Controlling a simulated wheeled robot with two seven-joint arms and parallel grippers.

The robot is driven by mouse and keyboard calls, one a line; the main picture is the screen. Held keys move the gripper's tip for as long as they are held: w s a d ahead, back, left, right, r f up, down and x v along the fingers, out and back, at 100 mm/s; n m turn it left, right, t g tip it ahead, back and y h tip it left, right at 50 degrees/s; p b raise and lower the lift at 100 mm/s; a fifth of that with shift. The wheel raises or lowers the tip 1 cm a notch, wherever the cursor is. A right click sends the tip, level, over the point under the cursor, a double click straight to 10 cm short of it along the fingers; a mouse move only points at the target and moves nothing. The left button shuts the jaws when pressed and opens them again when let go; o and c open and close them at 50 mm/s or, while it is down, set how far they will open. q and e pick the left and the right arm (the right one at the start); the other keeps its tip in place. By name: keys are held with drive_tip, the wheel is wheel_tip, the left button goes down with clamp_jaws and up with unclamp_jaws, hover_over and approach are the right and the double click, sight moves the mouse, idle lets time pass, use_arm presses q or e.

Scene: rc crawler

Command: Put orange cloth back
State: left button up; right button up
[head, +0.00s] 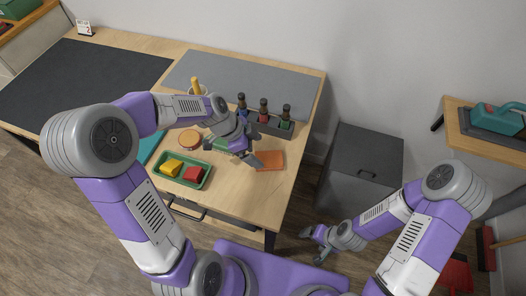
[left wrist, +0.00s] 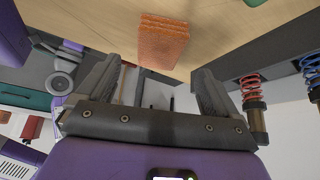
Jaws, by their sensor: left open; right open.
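The orange cloth (head: 270,160) lies folded flat on the wooden table near its right edge. It also shows in the left wrist view (left wrist: 163,42), just beyond the fingers. My left gripper (head: 257,148) is open and empty, just to the left of the cloth and apart from it as far as I can tell. In the left wrist view its two fingers (left wrist: 158,75) stand wide apart with nothing between them. My right gripper (head: 316,246) is open and empty, low over the floor to the right of the table.
A green tray (head: 186,182) holds a yellow and a red folded cloth. A dark holder (head: 272,126) with several shock absorbers stands behind my left gripper. A round orange-rimmed dish (head: 190,139) is nearby. A grey cabinet (head: 362,165) stands right of the table.

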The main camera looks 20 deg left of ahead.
use_arm(q)
drive_tip(key=p+v, duration=0.1)
drive_tip(key=v, duration=0.5)
idle(0.4)
